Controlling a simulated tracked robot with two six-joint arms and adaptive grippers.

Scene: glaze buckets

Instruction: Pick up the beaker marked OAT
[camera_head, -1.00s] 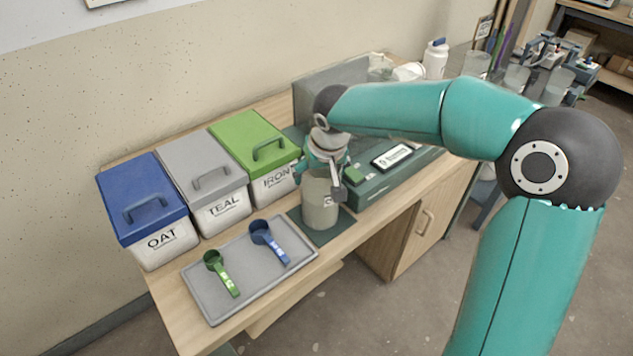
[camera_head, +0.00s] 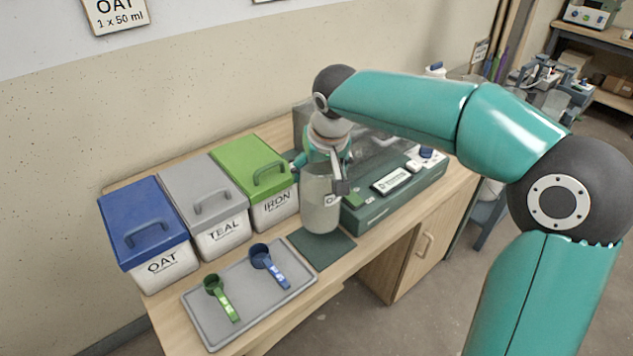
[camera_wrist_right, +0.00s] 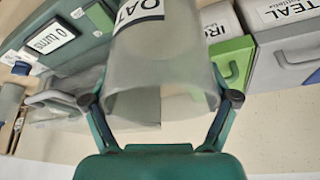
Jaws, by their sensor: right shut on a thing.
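A cloudy grey beaker (camera_head: 320,208) is in the grip of my right gripper (camera_head: 322,174). It hangs upright a little above the dark green mat (camera_head: 324,255), with a gap showing below it. In the right wrist view the beaker (camera_wrist_right: 160,60) carries a white label reading OAT. There the two fingers of my right gripper (camera_wrist_right: 160,99) press on opposite sides of its wall. My left gripper is in neither view.
Lidded bins marked OAT (camera_head: 165,265), TEAL (camera_head: 222,236) and IRON (camera_head: 274,206) stand at the left. A grey tray (camera_head: 208,328) holds a green scoop (camera_head: 221,298) and a blue scoop (camera_head: 268,265). A green scale unit (camera_head: 395,195) stands close right of the beaker.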

